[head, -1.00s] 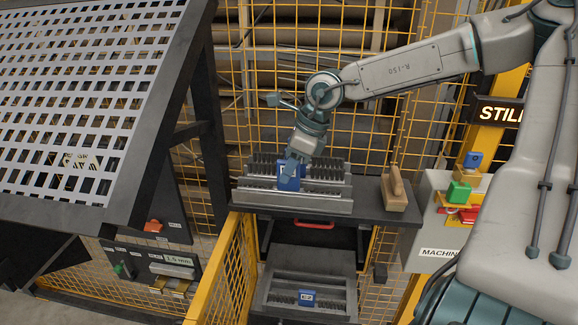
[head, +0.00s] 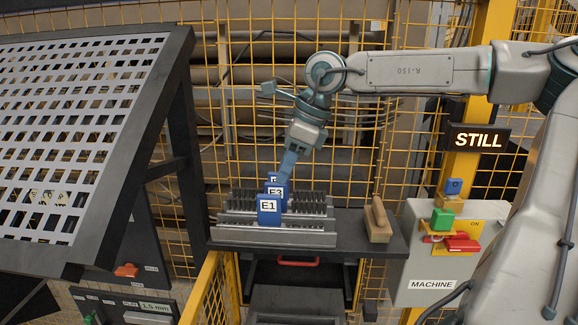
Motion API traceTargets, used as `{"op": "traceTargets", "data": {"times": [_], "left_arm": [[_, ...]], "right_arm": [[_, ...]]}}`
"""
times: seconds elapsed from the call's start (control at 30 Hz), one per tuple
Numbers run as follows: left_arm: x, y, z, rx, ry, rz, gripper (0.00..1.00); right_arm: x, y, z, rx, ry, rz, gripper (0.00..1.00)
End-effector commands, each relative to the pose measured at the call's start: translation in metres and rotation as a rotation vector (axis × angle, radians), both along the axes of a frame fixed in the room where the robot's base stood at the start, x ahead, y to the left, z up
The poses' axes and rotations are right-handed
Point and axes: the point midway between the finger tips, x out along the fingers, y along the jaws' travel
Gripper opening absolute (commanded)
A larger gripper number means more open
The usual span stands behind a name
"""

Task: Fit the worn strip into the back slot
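A grey slotted rack (head: 235,236) stands on the dark bench, holding strips with rows of dark teeth. Blue tags rise in front of one another at its middle: E1 (head: 269,210) in front, E3 (head: 277,191) behind it, and a further one (head: 273,179) at the back, its label mostly hidden. I cannot tell which strip is the worn one. My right gripper (head: 283,176) reaches down from above to the rearmost tag, at or just behind it. Its fingertips are too small and covered to show whether they grip. My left gripper is not in view.
A wooden block with a handle (head: 379,220) stands right of the rack. Further right are a machine box (head: 420,270) with a red lever and a STILL sign (head: 478,141). A perforated sloping panel (head: 80,130) fills the left; yellow mesh fencing stands behind.

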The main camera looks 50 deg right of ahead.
Motion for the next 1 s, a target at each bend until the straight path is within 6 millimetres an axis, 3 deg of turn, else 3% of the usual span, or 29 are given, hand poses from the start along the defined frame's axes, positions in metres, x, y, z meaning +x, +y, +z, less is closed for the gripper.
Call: {"op": "traceTargets", "data": {"times": [0.07,0.1,0.13,0.4,0.8,1.0], "left_arm": [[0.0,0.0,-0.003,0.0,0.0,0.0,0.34],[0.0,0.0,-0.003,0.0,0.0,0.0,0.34],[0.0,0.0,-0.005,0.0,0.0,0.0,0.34],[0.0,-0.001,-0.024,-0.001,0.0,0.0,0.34],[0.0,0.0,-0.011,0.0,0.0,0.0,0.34],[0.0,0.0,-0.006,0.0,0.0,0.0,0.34]], "right_arm": [[-0.002,-0.002,0.007,0.001,-0.002,0.0,0.36],[-0.003,-0.002,0.009,-0.001,-0.001,0.0,0.44],[-0.003,-0.003,0.009,-0.004,0.003,0.0,0.45],[0.003,0.004,-0.004,-0.055,0.067,0.0,0.45],[0.016,0.015,-0.051,-0.057,0.076,0.001,0.45],[0.021,0.016,-0.06,-0.056,0.075,0.0,0.45]]}}
